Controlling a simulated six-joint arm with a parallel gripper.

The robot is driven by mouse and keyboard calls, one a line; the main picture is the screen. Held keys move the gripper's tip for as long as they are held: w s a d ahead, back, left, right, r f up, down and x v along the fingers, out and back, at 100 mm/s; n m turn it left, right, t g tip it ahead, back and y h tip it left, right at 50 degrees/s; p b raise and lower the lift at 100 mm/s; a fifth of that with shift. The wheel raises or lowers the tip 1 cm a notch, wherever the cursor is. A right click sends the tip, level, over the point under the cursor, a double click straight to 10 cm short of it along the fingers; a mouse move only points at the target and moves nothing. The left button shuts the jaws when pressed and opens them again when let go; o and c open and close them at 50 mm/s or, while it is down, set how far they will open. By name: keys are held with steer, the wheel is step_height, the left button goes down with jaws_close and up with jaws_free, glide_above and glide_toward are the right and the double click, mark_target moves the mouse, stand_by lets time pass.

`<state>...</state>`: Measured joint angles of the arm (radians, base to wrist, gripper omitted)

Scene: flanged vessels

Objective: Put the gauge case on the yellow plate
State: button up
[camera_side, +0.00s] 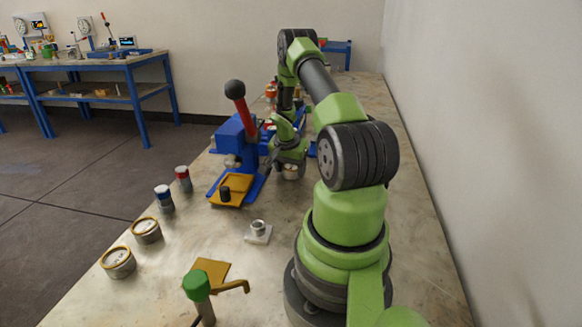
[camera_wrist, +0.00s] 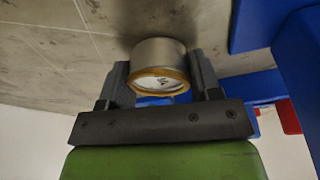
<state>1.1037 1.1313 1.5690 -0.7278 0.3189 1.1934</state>
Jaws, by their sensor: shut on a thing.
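My gripper (camera_wrist: 160,85) is shut on a gauge case (camera_wrist: 158,52), a silver cylinder with a brass rim and a white dial, one finger on each side. I cannot tell whether the case touches the bench. A flat yellow plate (camera_side: 212,268) lies bare on the near bench, beside a green-topped post. Another yellow plate (camera_side: 238,183) sits on the press's blue base, with a small black cylinder on it.
The blue press (camera_side: 233,138) with a red lever stands left of my gripper. Two more gauge cases (camera_side: 118,262) (camera_side: 146,230) and two small capped cylinders (camera_side: 164,198) (camera_side: 183,179) line the left edge. A flanged fitting (camera_side: 258,232) and green-topped post (camera_side: 197,288) stand nearer.

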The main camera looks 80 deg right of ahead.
steer(key=shift+f, duration=0.15)
steer(key=o, duration=1.1)
steer(key=v, duration=1.1)
steer(key=shift+o, duration=0.4)
steer(key=shift+a+r, duration=0.1)
steer(key=shift+r, duration=0.6)
